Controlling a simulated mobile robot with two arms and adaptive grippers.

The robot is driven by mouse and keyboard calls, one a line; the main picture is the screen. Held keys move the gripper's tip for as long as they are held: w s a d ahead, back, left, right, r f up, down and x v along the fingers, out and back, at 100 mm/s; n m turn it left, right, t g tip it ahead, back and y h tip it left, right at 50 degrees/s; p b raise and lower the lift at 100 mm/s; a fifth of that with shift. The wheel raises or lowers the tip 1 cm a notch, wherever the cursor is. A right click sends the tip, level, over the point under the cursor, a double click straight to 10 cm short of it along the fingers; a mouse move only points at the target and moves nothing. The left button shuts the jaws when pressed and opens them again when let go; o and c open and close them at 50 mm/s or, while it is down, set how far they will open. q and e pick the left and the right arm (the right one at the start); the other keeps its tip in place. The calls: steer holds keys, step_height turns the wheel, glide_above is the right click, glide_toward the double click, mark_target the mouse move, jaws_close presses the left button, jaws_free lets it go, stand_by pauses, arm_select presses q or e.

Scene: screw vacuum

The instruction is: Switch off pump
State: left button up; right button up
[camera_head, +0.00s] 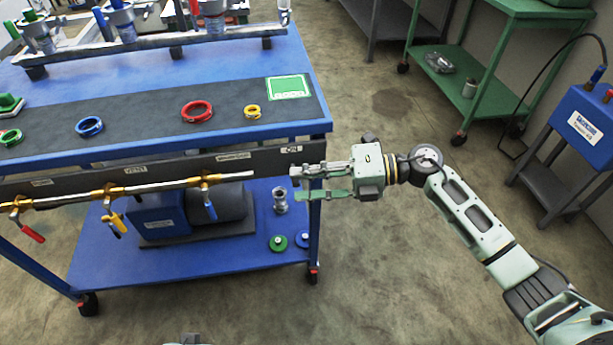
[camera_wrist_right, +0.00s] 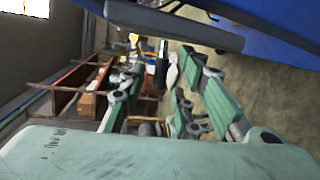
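The pump, a blue box with a dark cylinder (camera_head: 217,203), sits on the lower shelf of the blue workbench. A dark front panel (camera_head: 262,158) above it carries an "ON" label near its right end. My right gripper (camera_head: 298,183) is at that end of the panel, just below and right of the label, with its fingers apart. In the right wrist view its fingers (camera_wrist_right: 160,80) also stand apart, with a dark, narrow part visible between them. I cannot tell whether they touch it. No switch shows clearly; the gripper may cover it.
A pipe with several valves, including a red-handled one (camera_head: 32,234), runs along the bench front. Coloured rings, such as the red ring (camera_head: 197,111), lie on the bench top. A green cart (camera_head: 480,60) and a blue box on a stand (camera_head: 583,125) are at right.

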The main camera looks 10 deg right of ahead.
steer(key=v, duration=1.2)
